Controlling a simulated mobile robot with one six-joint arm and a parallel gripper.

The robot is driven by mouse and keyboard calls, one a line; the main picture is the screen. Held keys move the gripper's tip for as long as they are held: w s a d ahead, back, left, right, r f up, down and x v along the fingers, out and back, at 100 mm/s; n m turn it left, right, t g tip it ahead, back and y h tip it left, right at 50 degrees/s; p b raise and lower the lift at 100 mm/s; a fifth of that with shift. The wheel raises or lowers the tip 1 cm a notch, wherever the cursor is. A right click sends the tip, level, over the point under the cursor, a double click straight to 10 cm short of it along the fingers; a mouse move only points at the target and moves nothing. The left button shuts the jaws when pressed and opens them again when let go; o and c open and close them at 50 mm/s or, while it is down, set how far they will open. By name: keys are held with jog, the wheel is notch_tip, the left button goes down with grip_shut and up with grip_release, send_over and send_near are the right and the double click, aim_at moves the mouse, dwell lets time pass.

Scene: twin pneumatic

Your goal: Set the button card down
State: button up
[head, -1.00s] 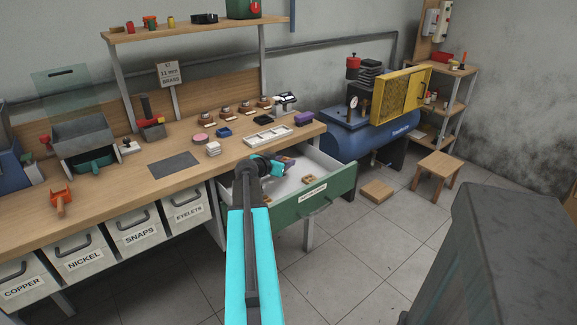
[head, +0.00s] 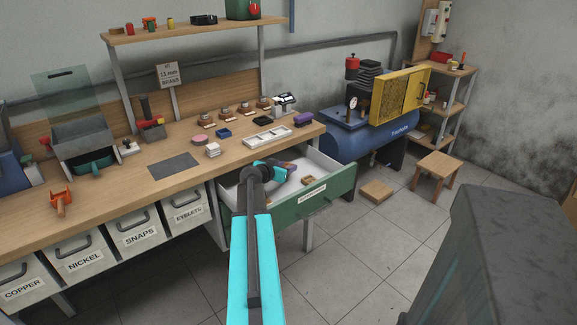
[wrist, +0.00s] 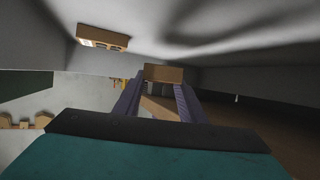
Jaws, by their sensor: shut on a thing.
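My gripper (wrist: 162,88) is shut on a tan button card (wrist: 163,74), held between its two purple fingers in the wrist view. In the head view my gripper (head: 289,167) is over the inside of the open green-fronted drawer (head: 331,197); the held card is too small there to make out clearly. Another button card (head: 308,180) lies on the pale drawer floor, near the front. A card with button shapes (wrist: 102,37) also shows at the upper left of the wrist view. I cannot tell whether the held card touches the drawer floor.
The drawer walls enclose my gripper. The workbench (head: 110,190) stands behind and to the left, with a white divided tray (head: 267,135) near the drawer. A blue compressor (head: 375,140) stands to the right, with a low wooden block (head: 377,190) and a stool (head: 437,168).

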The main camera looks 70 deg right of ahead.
jog(key=shift+s+d, duration=0.15)
jog(key=shift+d, duration=0.95)
jog(key=shift+a+f+p, duration=0.1)
jog(key=shift+f+p, duration=0.2)
jog(key=shift+f, duration=0.3)
jog(key=shift+f+b, duration=0.65)
jog(key=shift+b, duration=0.5)
jog(key=o, duration=1.1)
jog(key=shift+o, duration=0.2)
jog(key=shift+r+p, duration=0.35)
jog(key=shift+p, duration=0.2)
